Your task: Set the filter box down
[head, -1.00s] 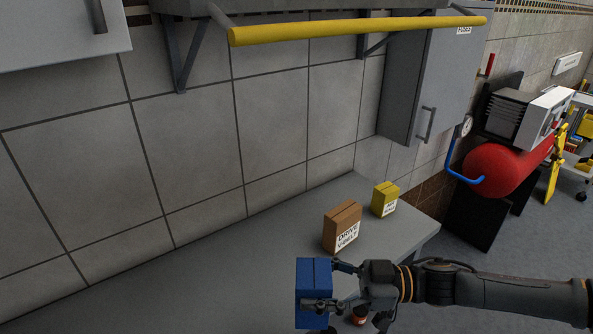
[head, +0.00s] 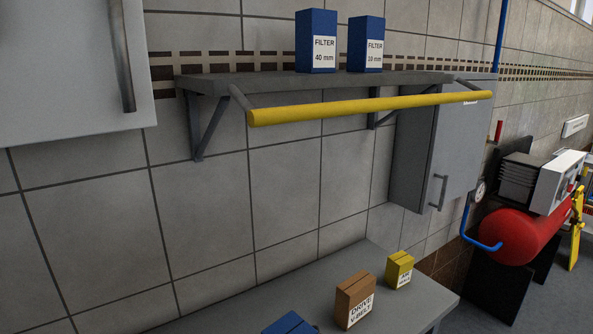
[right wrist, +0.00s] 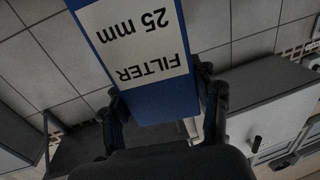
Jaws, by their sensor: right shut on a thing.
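A blue filter box (right wrist: 135,45) with a white label reading FILTER 25 mm fills the middle of the right wrist view. My right gripper (right wrist: 160,98) is shut on it, a finger on each side. In the head view only the top of this blue box (head: 290,323) shows at the bottom edge, over or on the grey bench (head: 235,312); I cannot tell whether it touches. My left gripper is in neither view.
Two blue filter boxes, 40 mm (head: 316,42) and 10 mm (head: 366,45), stand on the wall shelf (head: 270,82), with a yellow rail (head: 370,105) along its front. A brown drive-belt box (head: 355,300) and a yellow box (head: 399,270) stand on the bench.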

